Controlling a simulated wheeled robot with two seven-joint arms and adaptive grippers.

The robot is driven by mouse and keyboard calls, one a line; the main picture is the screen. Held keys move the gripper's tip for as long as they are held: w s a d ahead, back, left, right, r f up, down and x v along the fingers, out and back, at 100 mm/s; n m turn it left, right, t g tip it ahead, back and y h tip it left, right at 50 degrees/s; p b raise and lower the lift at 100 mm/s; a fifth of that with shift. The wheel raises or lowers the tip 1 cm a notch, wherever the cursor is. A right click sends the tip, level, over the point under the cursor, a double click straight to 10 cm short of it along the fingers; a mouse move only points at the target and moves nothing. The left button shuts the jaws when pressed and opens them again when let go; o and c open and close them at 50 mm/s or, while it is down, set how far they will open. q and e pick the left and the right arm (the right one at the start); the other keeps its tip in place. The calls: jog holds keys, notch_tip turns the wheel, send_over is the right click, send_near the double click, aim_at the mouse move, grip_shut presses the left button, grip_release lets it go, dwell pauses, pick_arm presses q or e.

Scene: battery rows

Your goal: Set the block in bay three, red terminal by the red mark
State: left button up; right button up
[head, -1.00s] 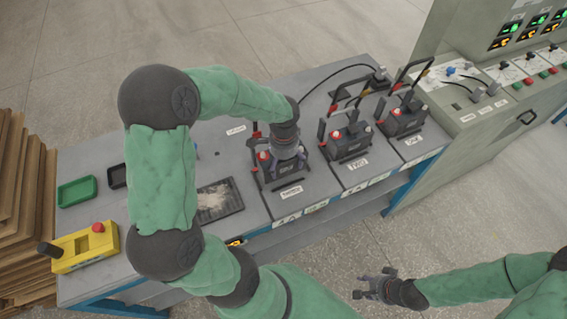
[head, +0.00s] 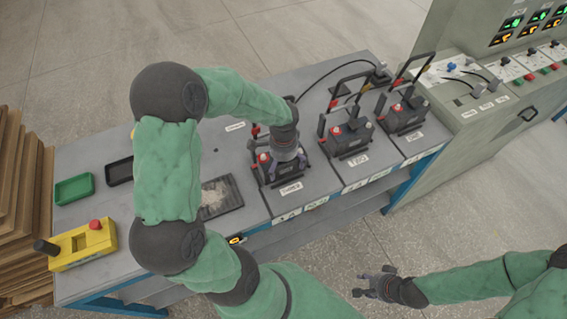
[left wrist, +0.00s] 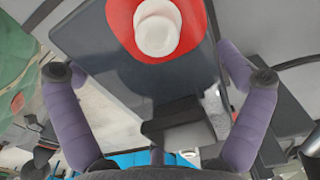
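The block (head: 272,178) sits in bay three, behind the label reading THREE (head: 290,189). Its red terminal (head: 264,157) is on its left side. A red mark (head: 256,132) shows just behind that terminal, on the same side. My left gripper (head: 285,163) is low over the block and hides part of its top. In the left wrist view the dark block (left wrist: 150,75) lies between spread fingers, with a pale post on a red ring (left wrist: 157,25). I cannot tell whether a finger touches it. My right gripper (head: 368,286) is open and empty beyond the bench front.
Bays two and one hold similar blocks (head: 347,139) (head: 402,117) with raised handles, to the right. A control cabinet (head: 500,120) stands right.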

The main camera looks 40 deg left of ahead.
pick_arm(q)
notch_tip(320, 180, up, 12)
jog(key=p, duration=0.3)
jog(key=shift+r+p, duration=0.15)
jog(key=shift+p, duration=0.2)
jog(key=shift+r, duration=0.1)
dwell(0.4)
jog(key=shift+w+r+p, duration=0.1)
jog(key=shift+r+p, duration=2.1)
jog(key=shift+r, duration=0.45)
jog(key=shift+w+a+r+p, duration=0.1)
jog(key=shift+r+p, duration=0.2)
jog(key=shift+r, duration=0.15)
jog(key=shift+c, duration=1.7)
